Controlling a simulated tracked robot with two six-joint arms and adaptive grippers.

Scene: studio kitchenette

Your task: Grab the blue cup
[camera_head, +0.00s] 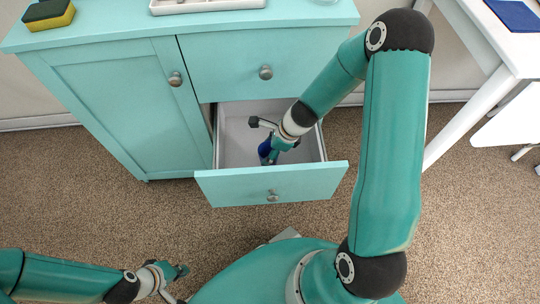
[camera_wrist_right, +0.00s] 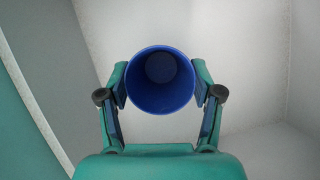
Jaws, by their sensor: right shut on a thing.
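The blue cup (camera_head: 264,148) is inside the open lower drawer of the teal cabinet. My right arm reaches down into this drawer, and my right gripper (camera_head: 272,152) is at the cup. In the right wrist view the cup (camera_wrist_right: 160,106) shows its round open mouth and empty inside. The fingers of my right gripper (camera_wrist_right: 160,90) are shut on the cup, one on each side. In the head view the gripper hides part of the cup. My left gripper (camera_head: 182,276) is at the lower left over the carpet, away from the cabinet; its fingers are too small to read.
The open drawer (camera_head: 234,188) has a pale inside and walls around the cup. The upper drawer (camera_head: 240,60) and the cabinet door (camera_head: 115,100) are shut. A yellow and dark sponge (camera_head: 48,15) lies on the cabinet top. A white table (camera_head: 510,50) stands at the right.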

